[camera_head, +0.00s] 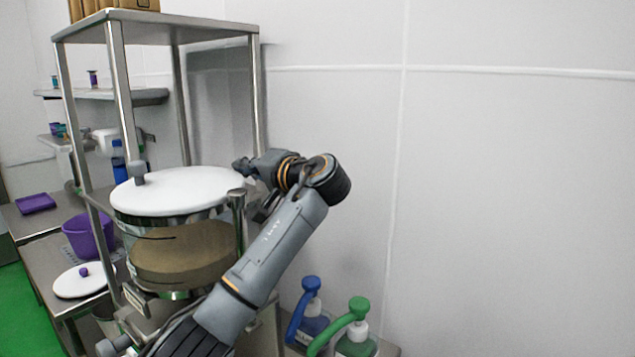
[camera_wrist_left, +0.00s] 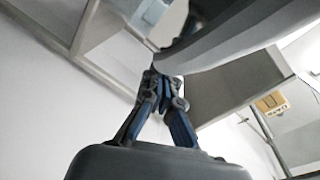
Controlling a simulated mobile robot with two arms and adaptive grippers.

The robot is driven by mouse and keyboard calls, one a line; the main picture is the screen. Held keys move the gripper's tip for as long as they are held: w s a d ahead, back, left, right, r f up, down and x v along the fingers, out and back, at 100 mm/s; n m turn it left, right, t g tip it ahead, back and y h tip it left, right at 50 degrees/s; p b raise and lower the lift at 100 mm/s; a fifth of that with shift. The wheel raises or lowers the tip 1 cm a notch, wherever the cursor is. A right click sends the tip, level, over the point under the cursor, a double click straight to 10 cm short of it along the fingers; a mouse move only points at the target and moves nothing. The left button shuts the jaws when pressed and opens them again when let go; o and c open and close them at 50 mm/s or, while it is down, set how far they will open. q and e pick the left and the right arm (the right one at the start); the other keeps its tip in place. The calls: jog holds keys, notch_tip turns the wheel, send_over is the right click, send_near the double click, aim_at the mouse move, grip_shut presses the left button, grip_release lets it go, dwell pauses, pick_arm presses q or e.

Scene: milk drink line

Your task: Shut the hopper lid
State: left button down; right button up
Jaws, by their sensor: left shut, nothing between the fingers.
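The hopper lid (camera_head: 185,192) is a round white disc with a grey knob at its left edge. It lies over the top of the clear hopper (camera_head: 150,245), which holds brown powder (camera_head: 185,255). It looks close to level; I cannot tell whether a small gap is left at its rim. My left gripper (camera_head: 243,166) is shut and empty at the lid's far right edge. In the left wrist view the shut fingertips (camera_wrist_left: 164,82) are right by a curved grey-white edge (camera_wrist_left: 230,48), seemingly the lid; contact is unclear. My right gripper is not in view.
A steel frame with a top shelf (camera_head: 165,27) stands around the hopper, its posts close to the lid. A purple bucket (camera_head: 88,236) and a white lid with a purple knob (camera_head: 82,280) are at left. Blue (camera_head: 308,315) and green (camera_head: 355,335) pump bottles stand lower right.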

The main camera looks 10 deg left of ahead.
pick_arm(q)
jog(key=shift+a+f+n+g+y, duration=0.1)
jog(key=shift+a+n+g+y, duration=0.3)
jog(key=shift+a+n+g, duration=0.25)
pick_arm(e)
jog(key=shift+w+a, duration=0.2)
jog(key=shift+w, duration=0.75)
pick_arm(q)
jog(key=shift+d, duration=0.1)
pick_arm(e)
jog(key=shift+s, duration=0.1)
